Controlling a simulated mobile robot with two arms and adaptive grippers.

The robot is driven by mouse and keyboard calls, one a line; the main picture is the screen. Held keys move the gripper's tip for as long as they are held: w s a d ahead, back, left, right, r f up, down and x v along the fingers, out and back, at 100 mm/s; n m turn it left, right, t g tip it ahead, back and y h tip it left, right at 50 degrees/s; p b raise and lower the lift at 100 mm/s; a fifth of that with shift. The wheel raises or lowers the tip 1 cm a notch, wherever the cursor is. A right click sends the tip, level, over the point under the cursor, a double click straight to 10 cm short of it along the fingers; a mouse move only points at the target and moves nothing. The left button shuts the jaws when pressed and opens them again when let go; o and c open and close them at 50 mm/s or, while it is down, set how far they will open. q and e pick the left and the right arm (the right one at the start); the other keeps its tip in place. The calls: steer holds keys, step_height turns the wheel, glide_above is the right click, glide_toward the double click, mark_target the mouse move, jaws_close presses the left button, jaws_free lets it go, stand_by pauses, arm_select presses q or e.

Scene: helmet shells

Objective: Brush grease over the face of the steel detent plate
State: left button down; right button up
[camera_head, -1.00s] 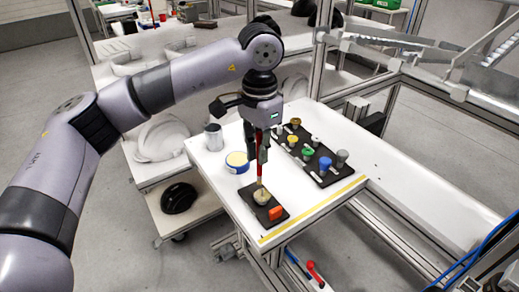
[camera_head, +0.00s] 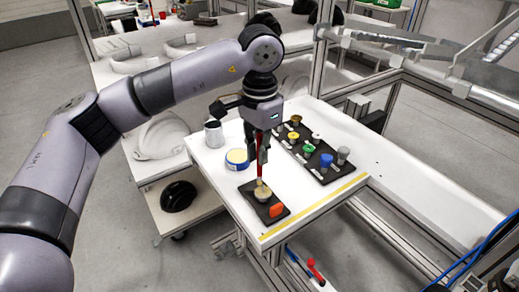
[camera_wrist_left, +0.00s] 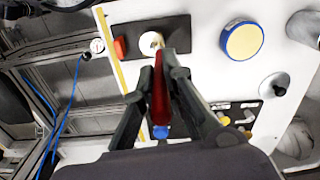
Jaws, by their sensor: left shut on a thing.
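My left gripper (camera_head: 257,158) is shut on a red-handled brush (camera_wrist_left: 159,98), which it holds upright, handle between the fingers. The brush's light bristle end reaches down to a small pale round piece (camera_head: 263,194), apparently the detent plate, on a black mat (camera_head: 279,218). The bristles overlap its face; whether they press on it I cannot tell. In the left wrist view, the brush tip and my fingers partly hide the round piece (camera_wrist_left: 147,43). A blue-rimmed tin with a pale yellow top (camera_head: 237,159) stands behind the mat. My right gripper is not in view.
An orange block (camera_head: 276,210) lies on the mat beside the round piece. A black board (camera_head: 318,175) with several coloured knobs lies to the right. A metal cup (camera_head: 214,134) stands at the table's far left. Yellow tape (camera_head: 313,209) runs along the near edge.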

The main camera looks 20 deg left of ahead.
arm_select(q)
steer(key=shift+f+b, duration=0.45)
steer(key=shift+f, duration=0.25)
steer(key=shift+f, duration=0.2)
steer(key=shift+s+a+r, duration=0.1)
steer(key=shift+s, duration=0.2)
steer(key=shift+s+b, duration=0.4)
steer(key=shift+s+d, duration=0.25)
steer(key=shift+s+d, duration=0.15)
steer(key=shift+d, duration=0.25)
steer(key=shift+d, duration=0.1)
steer(key=shift+d, duration=0.25)
